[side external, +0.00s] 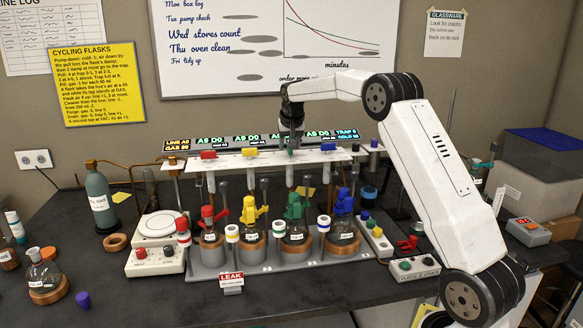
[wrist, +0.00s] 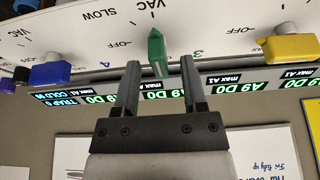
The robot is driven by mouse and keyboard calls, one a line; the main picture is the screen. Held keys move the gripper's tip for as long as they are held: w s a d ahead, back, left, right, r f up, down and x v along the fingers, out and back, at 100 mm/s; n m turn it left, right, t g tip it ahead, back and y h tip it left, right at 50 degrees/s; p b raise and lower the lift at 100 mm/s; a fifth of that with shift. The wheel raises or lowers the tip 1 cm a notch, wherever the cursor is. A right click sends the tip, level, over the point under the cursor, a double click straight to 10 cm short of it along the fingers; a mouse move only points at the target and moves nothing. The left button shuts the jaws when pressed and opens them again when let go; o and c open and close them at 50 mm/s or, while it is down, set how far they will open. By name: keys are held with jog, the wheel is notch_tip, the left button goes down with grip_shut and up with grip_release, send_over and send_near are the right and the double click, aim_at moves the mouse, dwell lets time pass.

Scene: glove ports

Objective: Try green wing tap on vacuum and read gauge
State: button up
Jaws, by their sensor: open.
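The green wing tap (wrist: 156,45) is on the white tap panel (side external: 235,162). In the wrist view its pointed end is toward the VAC mark. My gripper (wrist: 160,64) is open, with one finger on each side of the tap's lower end and visible gaps between. In the side view my gripper (side external: 291,142) comes down over the green tap from above and hides most of it. Green-lit displays (wrist: 164,99) reading about A9 D0 run along the panel edge behind the tap. My fingers partly cover them.
A blue tap (wrist: 50,70) and a yellow tap (wrist: 291,47) flank the green one in the wrist view. Below the panel stand flasks with red, yellow, green (side external: 295,207) and blue fittings.

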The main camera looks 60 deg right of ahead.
jog(key=v, duration=0.7)
jog(key=shift+r, duration=0.25)
jog(key=shift+s+a, duration=0.1)
jog(key=shift+a, duration=0.1)
jog(key=s+a+f+n+y, duration=0.1)
jog(key=s+a+f+n, duration=0.1)
jog(key=s+a+f, duration=0.45)
jog(key=s+a+f+n+y, duration=0.1)
jog(key=s+a+f+n, duration=0.2)
jog(key=a, duration=0.6)
jog(key=s+a+f+n+y, duration=0.1)
jog(key=s+a+f+n, duration=0.1)
jog(key=s+a+f, duration=0.35)
jog(key=s+a+f+n, duration=0.2)
jog(key=s+a+f, duration=0.4)
jog(key=s+a, duration=0.2)
jog(key=shift+s, duration=0.65)
jog(key=shift+a+f, duration=0.1)
dwell(3.2)
